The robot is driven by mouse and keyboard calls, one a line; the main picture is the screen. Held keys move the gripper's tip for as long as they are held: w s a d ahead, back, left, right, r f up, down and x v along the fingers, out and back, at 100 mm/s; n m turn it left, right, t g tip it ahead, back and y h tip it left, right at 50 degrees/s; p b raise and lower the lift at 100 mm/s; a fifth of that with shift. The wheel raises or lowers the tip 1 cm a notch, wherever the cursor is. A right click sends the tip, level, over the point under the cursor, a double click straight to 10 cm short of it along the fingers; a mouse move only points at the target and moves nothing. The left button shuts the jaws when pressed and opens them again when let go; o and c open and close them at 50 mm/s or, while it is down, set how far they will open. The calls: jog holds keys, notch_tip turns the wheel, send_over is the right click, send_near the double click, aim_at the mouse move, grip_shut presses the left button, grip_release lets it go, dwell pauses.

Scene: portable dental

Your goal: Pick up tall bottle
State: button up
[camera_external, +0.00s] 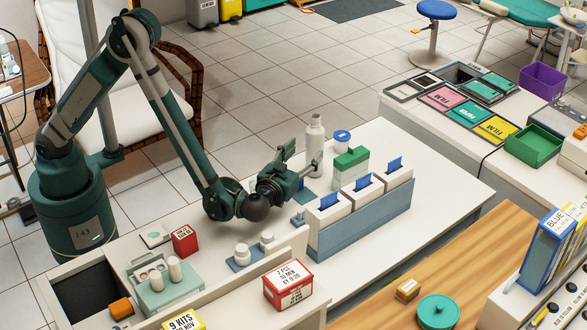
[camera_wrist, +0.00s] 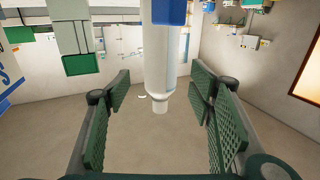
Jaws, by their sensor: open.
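The tall bottle (camera_external: 315,142) is pale grey-white with a narrow neck and stands upright on the white counter. My gripper (camera_external: 299,160) is at the near left side of the bottle, low over the counter, with its fingers spread. In the wrist view the scene appears upside down, and the bottle (camera_wrist: 159,65) hangs with its neck downward in the middle, between the two green finger pads of my gripper (camera_wrist: 161,78). Gaps show on both sides of it, so the fingers are apart from it. How deep it lies between them I cannot tell.
Small white jars (camera_external: 242,252) stand nearer.

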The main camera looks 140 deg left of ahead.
aim_at(311, 145)
jog(key=shift+s+a+f, duration=0.1)
jog(key=shift+s+a, duration=0.05)
jog(key=shift+a, duration=0.05)
dwell(0.3)
jog(key=shift+s+a, duration=0.25)
jog(key=shift+a, duration=0.2)
jog(key=shift+s+a, duration=0.25)
jog(key=shift+a, duration=0.4)
jog(key=shift+b+x, duration=0.9)
jog(key=shift+x, duration=1.7)
jog(key=c, duration=1.1)
